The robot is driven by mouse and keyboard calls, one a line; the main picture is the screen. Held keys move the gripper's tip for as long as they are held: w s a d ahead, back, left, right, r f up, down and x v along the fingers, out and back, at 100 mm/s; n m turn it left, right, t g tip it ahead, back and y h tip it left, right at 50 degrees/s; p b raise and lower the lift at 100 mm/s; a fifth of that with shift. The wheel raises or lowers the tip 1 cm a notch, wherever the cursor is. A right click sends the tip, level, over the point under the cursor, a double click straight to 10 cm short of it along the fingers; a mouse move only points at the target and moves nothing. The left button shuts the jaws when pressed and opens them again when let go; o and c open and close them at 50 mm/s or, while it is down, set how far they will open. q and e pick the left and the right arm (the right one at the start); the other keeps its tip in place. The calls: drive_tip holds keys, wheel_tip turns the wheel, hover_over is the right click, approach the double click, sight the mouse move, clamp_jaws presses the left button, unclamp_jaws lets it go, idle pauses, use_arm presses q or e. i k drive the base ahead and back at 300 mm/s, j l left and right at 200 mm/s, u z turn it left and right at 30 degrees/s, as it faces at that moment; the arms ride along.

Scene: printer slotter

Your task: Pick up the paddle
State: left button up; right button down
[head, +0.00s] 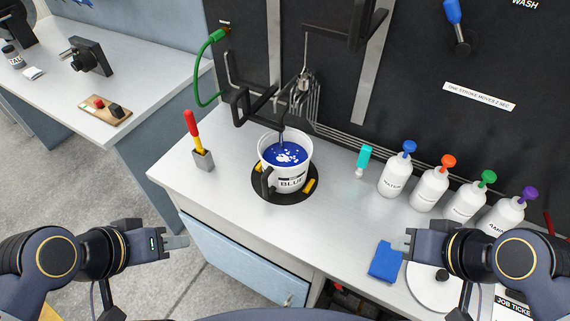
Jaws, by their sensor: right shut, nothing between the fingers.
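A tool with a red and yellow handle (193,130) stands upright in a small grey holder (203,160) at the left of the bench. It looks like the paddle, though its lower end is hidden in the holder. My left gripper (186,241) is empty at the bench's front left edge, nearer to me than the tool and apart from it; I cannot tell how far its fingers are parted. My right gripper (392,243) is shut and empty, above the bench near a blue cloth (385,261).
A white bucket of blue ink (289,181) sits on a black round pad (270,197), under black brackets (250,106). Several capped bottles (430,189) and a teal-topped item (364,159) stand at the right. Bare bench lies between holder and bucket.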

sight(188, 114)
drive_tip(key=z, duration=0.5)
drive_tip(key=j+z, duration=0.2)
drive_tip(key=z, duration=0.15)
drive_tip(key=k+j+z, duration=0.1)
drive_tip(key=z, duration=0.25)
drive_tip(key=k+j+z, duration=0.1)
drive_tip(key=j+z, duration=0.25)
drive_tip(key=j, duration=0.55)
drive_tip(key=k+j, duration=0.1)
drive_tip(key=j, duration=0.4)
